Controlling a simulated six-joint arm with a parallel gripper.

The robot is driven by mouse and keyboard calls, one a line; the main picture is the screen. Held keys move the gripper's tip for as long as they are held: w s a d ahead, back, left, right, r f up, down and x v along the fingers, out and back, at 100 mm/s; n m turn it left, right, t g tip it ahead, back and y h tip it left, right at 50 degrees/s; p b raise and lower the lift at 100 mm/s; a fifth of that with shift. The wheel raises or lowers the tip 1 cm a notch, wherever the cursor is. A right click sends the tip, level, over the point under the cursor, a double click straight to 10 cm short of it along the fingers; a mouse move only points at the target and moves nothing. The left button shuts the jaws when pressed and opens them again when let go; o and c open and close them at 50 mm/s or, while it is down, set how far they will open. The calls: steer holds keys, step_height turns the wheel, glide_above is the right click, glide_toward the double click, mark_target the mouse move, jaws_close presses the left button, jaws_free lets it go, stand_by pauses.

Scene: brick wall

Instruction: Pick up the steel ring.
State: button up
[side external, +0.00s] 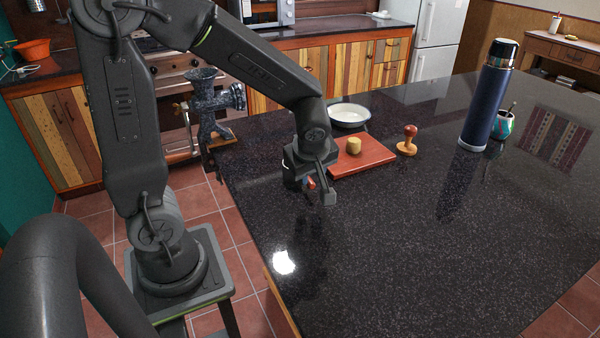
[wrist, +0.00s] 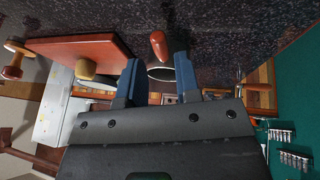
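My gripper (side external: 314,189) hangs low over the left part of the dark counter in the side view. Its two blue fingers stand apart in the wrist view (wrist: 160,68). What looks like the steel ring (wrist: 159,73), a grey round piece with a dark inside, shows between and beyond the fingertips. A reddish, handle-like piece (wrist: 158,44) shows just above it. Contact between the fingers and the ring is not clear. In the side view the ring is hidden by my gripper; only a small reddish bit (side external: 310,183) shows there.
A red board (side external: 372,159) with a yellowish piece (side external: 353,145) lies just behind my gripper. A white bowl (side external: 348,115), a wooden stamp (side external: 407,141), a tall blue flask (side external: 487,98) and a cup (side external: 503,125) stand farther away. The front counter is clear.

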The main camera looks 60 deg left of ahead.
steer(key=shift+x, duration=2.7)
steer(key=shift+a+r, duration=0.1)
steer(key=shift+a, duration=0.05)
steer(key=shift+c, duration=0.4)
jaws_close()
